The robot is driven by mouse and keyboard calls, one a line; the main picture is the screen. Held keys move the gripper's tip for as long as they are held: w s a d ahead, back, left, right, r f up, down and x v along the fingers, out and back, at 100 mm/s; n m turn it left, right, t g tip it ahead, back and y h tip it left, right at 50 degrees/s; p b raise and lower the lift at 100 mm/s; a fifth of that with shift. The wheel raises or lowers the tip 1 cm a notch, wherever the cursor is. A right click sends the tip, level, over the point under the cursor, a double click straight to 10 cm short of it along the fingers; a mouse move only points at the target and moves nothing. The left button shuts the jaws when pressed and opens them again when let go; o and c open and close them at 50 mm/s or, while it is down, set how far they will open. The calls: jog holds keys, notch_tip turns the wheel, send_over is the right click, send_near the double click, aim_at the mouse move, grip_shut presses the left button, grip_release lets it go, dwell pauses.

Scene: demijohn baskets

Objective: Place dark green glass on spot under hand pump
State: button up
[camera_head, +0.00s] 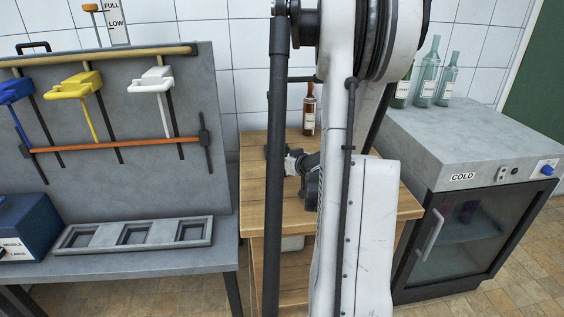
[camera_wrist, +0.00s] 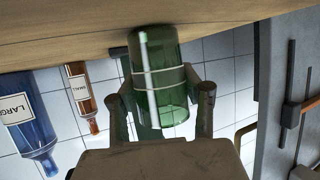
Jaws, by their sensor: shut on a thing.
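The dark green glass (camera_wrist: 158,85) is see-through, with light bands around it. In the wrist view it sits between the two fingers of my gripper (camera_wrist: 165,98), which is shut on it. The wrist picture is upside down, and the glass's end overlaps the wooden surface (camera_wrist: 60,32); I cannot tell whether they touch. In the head view my own arm hides the held glass and most of my gripper. I cannot make out a hand pump or the spot under it for certain in either view.
A brown bottle (camera_head: 309,112) stands on the wooden table (camera_head: 255,178). Several green bottles (camera_head: 428,78) stand on the grey COLD cabinet (camera_head: 425,140). A grey bench at left has a tray (camera_head: 75,240) and a tool rack (camera_head: 130,100). A blue LARGE bottle (camera_wrist: 30,125) is near the glass in the wrist view.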

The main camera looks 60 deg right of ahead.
jog(key=shift+f, duration=0.2)
jog(key=o, duration=1.3)
jog(key=shift+c, duration=0.2)
jog(key=shift+r, duration=0.2)
jog(key=shift+s+a+r, duration=0.1)
jog(key=shift+s+r, duration=0.1)
jog(key=shift+s, duration=0.1)
jog(key=p+v, duration=0.2)
jog(key=v, duration=0.9)
jog(key=shift+s+p, duration=0.15)
jog(key=shift+p, duration=0.15)
jog(key=shift+a, duration=0.15)
